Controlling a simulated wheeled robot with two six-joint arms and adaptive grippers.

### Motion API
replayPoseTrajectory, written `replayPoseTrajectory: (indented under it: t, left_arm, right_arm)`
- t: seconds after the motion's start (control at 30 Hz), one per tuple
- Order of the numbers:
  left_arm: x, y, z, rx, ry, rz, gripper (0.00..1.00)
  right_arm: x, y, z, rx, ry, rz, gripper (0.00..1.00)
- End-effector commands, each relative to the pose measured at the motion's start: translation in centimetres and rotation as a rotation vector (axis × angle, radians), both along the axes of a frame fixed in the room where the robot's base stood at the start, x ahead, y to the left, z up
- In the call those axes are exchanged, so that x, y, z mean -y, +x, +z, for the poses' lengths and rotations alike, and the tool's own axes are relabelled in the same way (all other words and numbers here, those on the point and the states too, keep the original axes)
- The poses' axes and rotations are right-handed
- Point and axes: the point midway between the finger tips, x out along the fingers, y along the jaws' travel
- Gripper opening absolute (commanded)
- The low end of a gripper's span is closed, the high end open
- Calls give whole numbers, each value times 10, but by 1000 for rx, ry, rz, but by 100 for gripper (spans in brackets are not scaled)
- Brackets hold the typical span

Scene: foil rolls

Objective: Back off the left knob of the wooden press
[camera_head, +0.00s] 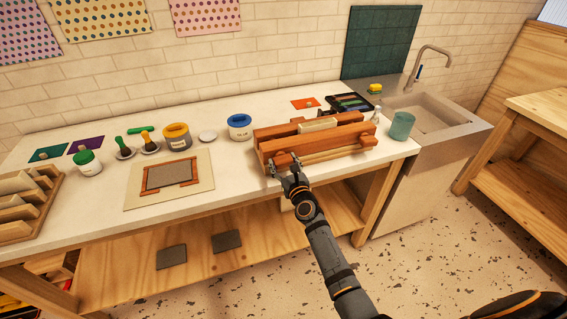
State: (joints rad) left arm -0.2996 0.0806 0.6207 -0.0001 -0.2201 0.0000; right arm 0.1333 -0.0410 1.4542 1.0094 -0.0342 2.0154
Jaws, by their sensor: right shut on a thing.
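The wooden press (264,145) stands at the right part of the white worktop, near its front edge. It has reddish-brown long bars with a pale block (317,124) between them on top. The left knob (283,159) is a reddish-brown piece on the press's front face, partly hidden by my gripper. The right knob (368,140) shows free at the other end of the front. My right gripper (285,164) is shut on the left knob, one finger on each side. My left gripper is not in view.
A teal cup (402,126) stands close to the right of the press, before the sink (440,108). A blue-rimmed jar (240,126) stands just left of it. A framed screen on a board (135,195) lies farther left. The worktop between the board and press is clear.

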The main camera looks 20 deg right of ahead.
Motion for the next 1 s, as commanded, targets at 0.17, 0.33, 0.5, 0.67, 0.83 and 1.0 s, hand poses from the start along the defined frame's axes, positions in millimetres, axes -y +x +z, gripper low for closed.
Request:
replayPoseTrajectory:
  t: [0.17, 0.33, 0.5, 0.67, 0.83, 1.0]
  left_arm:
    - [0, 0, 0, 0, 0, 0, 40]
    - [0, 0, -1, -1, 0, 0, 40]
    - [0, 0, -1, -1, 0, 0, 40]
    - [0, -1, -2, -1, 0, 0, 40]
    - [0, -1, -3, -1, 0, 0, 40]
    - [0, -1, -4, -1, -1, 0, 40]
  right_arm:
    - [0, 0, 0, 5, -156, -1, 31]
    - [0, 0, 0, 12, -318, -1, 31]
    - [0, 0, 0, 18, -481, -1, 31]
    - [0, 0, 0, 23, -633, -1, 31]
    - [0, 0, 1, 30, -795, -2, 31]
    - [0, 0, 1, 35, -955, -2, 31]
